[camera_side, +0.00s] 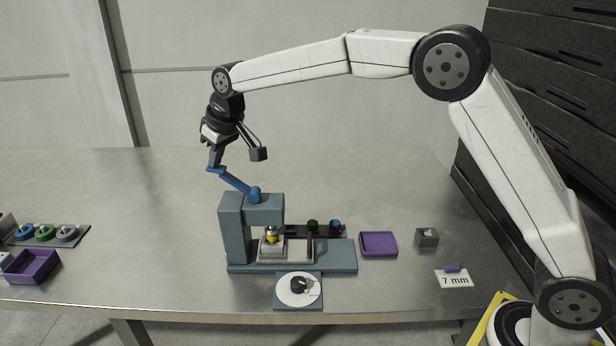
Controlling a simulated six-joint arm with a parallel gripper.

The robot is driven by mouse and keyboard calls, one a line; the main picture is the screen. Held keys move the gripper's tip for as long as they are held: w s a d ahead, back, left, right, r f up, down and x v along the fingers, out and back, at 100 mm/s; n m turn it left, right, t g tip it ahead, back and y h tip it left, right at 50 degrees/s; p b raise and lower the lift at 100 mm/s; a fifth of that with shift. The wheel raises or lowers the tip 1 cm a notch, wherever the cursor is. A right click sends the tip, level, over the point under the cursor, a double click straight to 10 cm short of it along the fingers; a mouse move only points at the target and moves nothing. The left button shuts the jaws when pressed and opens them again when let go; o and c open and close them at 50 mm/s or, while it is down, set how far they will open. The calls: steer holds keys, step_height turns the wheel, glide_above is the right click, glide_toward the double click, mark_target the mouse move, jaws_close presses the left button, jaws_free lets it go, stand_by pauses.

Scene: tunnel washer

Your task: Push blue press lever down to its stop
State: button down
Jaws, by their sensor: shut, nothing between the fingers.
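The blue press lever (235,181) slopes up and to the left from its pivot on top of the grey-blue press (237,228). Its free end is raised, well above the press body. My gripper (214,164) is shut and empty, pointing down at the lever's free end. The fingertips overlap the lever's end in this view; I cannot tell whether they touch it. Under the press head, a small yellow part (271,236) sits on a light block.
A white dial (298,289) is at the press's front. A purple tray (378,244), a grey block (427,237) and a "7 mm" card (454,279) lie to the right. A purple bin (31,266) and a rack of coloured rings (70,241) are far left. The table behind is clear.

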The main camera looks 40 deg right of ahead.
mark_target(213, 172)
steer(key=shift+f, duration=0.35)
steer(key=shift+w+a+f, duration=0.1)
steer(key=shift+a+f, duration=0.05)
steer(key=shift+f, duration=0.15)
steer(key=shift+w+a+f, duration=0.1)
steer(key=shift+f, duration=0.1)
stand_by(0.3)
steer(key=shift+w+a+f, duration=0.15)
steer(key=shift+f, duration=0.2)
stand_by(0.4)
steer(key=shift+x, duration=0.85)
stand_by(0.3)
steer(key=shift+a+f, duration=0.1)
steer(key=shift+f, duration=0.15)
stand_by(0.4)
steer(key=shift+f, duration=1.45)
stand_by(0.6)
steer(key=shift+r, duration=0.15)
stand_by(0.4)
